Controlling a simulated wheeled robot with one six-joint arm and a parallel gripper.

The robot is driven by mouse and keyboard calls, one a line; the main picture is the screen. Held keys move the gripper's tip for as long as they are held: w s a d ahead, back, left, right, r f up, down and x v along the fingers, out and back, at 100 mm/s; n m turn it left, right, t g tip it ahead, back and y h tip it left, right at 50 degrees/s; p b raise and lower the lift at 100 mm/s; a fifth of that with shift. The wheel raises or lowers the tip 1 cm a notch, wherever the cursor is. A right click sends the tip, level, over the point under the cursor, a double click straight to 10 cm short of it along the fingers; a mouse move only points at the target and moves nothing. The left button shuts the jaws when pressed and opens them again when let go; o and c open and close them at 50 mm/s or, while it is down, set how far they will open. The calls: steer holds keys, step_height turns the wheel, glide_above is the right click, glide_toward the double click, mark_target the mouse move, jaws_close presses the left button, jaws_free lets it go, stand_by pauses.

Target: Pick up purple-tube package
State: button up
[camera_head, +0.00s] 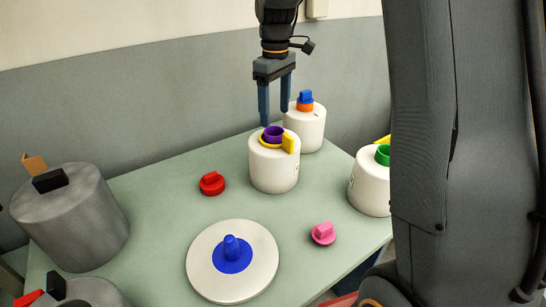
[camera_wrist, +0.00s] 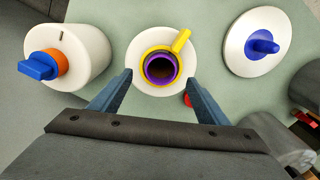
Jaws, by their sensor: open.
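The purple-tube package is a white bobbin (camera_head: 273,172) with a purple tube (camera_head: 272,133) in its top and a yellow ring with a tab (camera_head: 289,144) around the tube. It stands upright on the table. In the wrist view its white top (camera_wrist: 147,86) and purple tube (camera_wrist: 160,68) show from above. My gripper (camera_head: 275,117) points down above and slightly behind it, open and empty. In the wrist view the fingertips (camera_wrist: 160,80) lie on either side of the white package, below the purple tube in the picture.
A white bobbin with an orange-and-blue plug (camera_head: 305,127) stands close behind. A green-tube bobbin (camera_head: 370,187) stands right, partly hidden by my arm. A white disc with a blue knob (camera_head: 232,260), red plug (camera_head: 212,184), pink plug (camera_head: 323,233) and grey bobbin (camera_head: 75,222) share the table (camera_head: 150,200).

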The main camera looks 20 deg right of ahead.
mark_target(274, 127)
step_height(274, 127, down, 6)
steer(key=shift+a+r+p, duration=0.1)
steer(key=shift+p, duration=0.9)
steer(key=shift+c, duration=0.4)
jaws_close()
steer(key=shift+r, duration=0.1)
